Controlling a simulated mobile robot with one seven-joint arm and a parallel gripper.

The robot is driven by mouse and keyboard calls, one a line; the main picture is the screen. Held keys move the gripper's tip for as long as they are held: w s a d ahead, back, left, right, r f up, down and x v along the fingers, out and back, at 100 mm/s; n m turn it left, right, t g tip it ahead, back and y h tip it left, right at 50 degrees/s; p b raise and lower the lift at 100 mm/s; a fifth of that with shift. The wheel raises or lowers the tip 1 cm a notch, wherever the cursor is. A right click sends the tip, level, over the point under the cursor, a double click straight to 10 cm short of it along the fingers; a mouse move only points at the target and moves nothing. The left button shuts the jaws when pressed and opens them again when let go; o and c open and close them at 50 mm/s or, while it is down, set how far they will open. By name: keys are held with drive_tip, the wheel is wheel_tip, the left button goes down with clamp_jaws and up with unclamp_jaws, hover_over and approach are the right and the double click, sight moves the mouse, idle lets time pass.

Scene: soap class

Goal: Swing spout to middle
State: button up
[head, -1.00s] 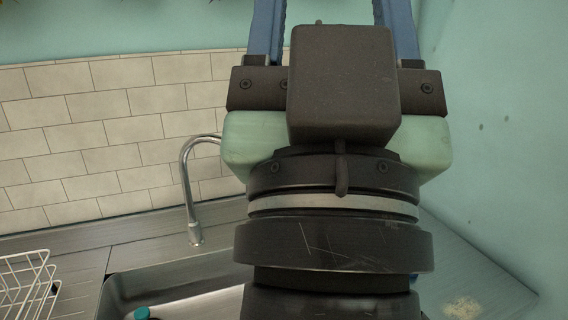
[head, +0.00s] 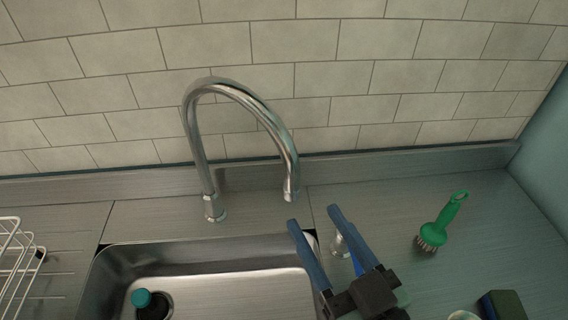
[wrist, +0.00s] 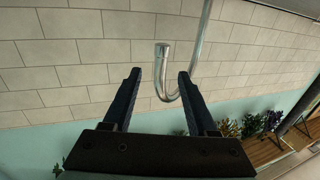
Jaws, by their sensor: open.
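The chrome faucet spout (head: 240,88) rises from its base (head: 215,208) behind the sink (head: 210,250). It arcs to the right, with its open end pointing down near the sink's back right corner. My gripper (head: 313,216) is open and empty. Its blue fingers point toward the back wall, just in front of and slightly right of the spout's end. In the wrist view, the spout (wrist: 163,62) appears in the gap between the fingertips (wrist: 159,75) and beyond them. I see no contact.
A dark bottle with a teal cap (head: 141,298) is in the sink. A green brush (head: 442,222) and a sponge (head: 503,305) lie on the right counter. A small clear-and-blue item (head: 345,246) is partly hidden behind my gripper. A white wire rack (head: 12,262) stands left.

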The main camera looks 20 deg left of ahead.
drive_tip(key=p+x, duration=0.3)
drive_tip(key=x, duration=0.8)
drive_tip(key=shift+w+a, duration=0.3)
clamp_jaws()
idle(0.9)
